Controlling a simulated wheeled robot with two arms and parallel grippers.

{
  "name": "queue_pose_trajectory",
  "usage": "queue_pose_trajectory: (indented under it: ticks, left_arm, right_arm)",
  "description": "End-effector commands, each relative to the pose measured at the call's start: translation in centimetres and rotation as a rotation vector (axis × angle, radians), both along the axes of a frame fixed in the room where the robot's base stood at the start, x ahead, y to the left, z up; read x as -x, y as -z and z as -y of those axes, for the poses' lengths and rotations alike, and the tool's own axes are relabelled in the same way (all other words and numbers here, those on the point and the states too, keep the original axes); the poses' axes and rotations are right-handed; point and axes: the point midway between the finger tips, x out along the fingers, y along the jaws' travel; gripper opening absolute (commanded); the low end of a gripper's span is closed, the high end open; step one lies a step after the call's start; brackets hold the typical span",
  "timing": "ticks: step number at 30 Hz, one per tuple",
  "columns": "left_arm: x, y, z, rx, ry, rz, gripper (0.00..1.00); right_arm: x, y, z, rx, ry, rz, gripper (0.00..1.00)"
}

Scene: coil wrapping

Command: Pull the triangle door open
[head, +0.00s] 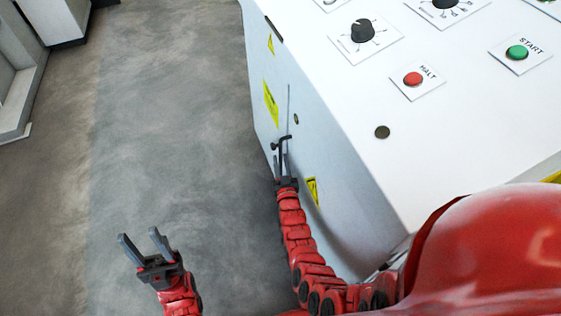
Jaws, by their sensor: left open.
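The white cabinet's side face carries a door panel (265,128) with yellow triangle warning labels, one of them a large label (270,103) and another lower label (312,190). A small black handle (284,141) sticks out from this face beside a thin vertical seam. My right gripper (281,160) is right at the handle, its fingers pointing up along the face. I cannot tell whether the fingers close on the handle. The door looks flush with the cabinet. My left gripper (143,240) is open and empty above the floor, to the left, apart from the cabinet.
The cabinet's white top (350,100) holds dials, a red HALT button (413,79) and a green START button (517,52). The grey floor (170,110) left of the cabinet is clear. Other pale equipment (15,85) stands at the far left.

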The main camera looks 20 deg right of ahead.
Motion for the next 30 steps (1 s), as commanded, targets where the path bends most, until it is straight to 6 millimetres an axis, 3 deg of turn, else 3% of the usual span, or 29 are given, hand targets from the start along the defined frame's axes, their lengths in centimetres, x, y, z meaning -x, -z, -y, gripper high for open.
queue_pose_trajectory:
  ticks: [11, 16, 30]
  left_arm:
    - [0.0, 0.07, 0.0, 0.0, 0.0, 0.0, 0.5]
    - [0.0, 0.07, 0.0, 0.0, 0.0, 0.0, 0.5]
    - [0.0, 0.07, 0.01, 0.0, 0.0, 0.0, 0.5]
  right_arm:
    - [-0.47, 0.06, 0.04, 0.001, -0.001, -0.001, 0.28]
    - [-0.46, 0.05, 0.04, 0.001, -0.001, -0.001, 0.0]
    - [-0.45, 0.04, 0.04, 0.001, -0.001, -0.001, 0.0]
